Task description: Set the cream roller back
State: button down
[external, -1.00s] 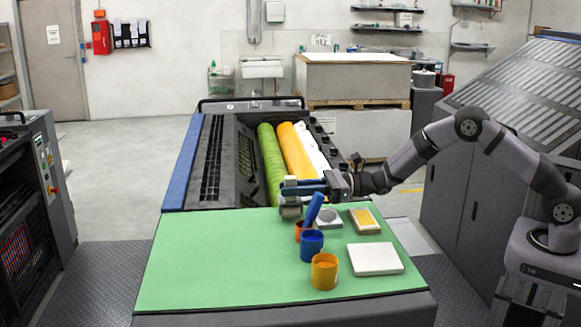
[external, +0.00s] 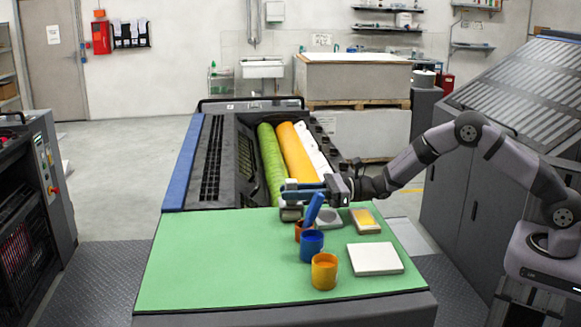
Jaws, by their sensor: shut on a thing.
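My gripper (external: 303,190) has blue fingers and reaches in from the right over the back edge of the green mat (external: 210,255). It is shut on a small pale grey-cream cylinder (external: 291,214), which looks like the cream roller. The cylinder shows above and below the fingers. Whether its lower end touches the mat or the machine edge cannot be told. Behind the gripper, the machine bed holds a green roller (external: 270,155), a yellow roller (external: 294,152) and a white roller (external: 313,150) side by side. The gripper hides part of their near ends.
A blue can (external: 312,246) with a blue-handled tool, an orange can (external: 324,272) and a partly hidden orange-red can stand just in front of the gripper. A white block (external: 375,259), a yellow-topped pad (external: 365,220) and a grey round dish (external: 328,217) lie right. The mat's left is clear.

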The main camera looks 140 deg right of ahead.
jog(key=shift+a+f, duration=0.15)
jog(key=shift+f, duration=0.55)
jog(key=c, duration=1.7)
grip_release()
jog(key=shift+f, duration=0.15)
jog(key=shift+c, duration=0.2)
jog(key=shift+o, duration=0.9)
jog(key=shift+d+r+p, duration=0.2)
jog(key=shift+r+p, duration=0.8)
jog(key=shift+r, duration=0.1)
jog(key=b+v, duration=0.5)
jog(key=v, duration=0.5)
jog(key=shift+s+a+f, duration=0.15)
jog(key=shift+s, duration=0.05)
jog(key=shift+v, duration=0.8)
jog(key=shift+w, duration=0.1)
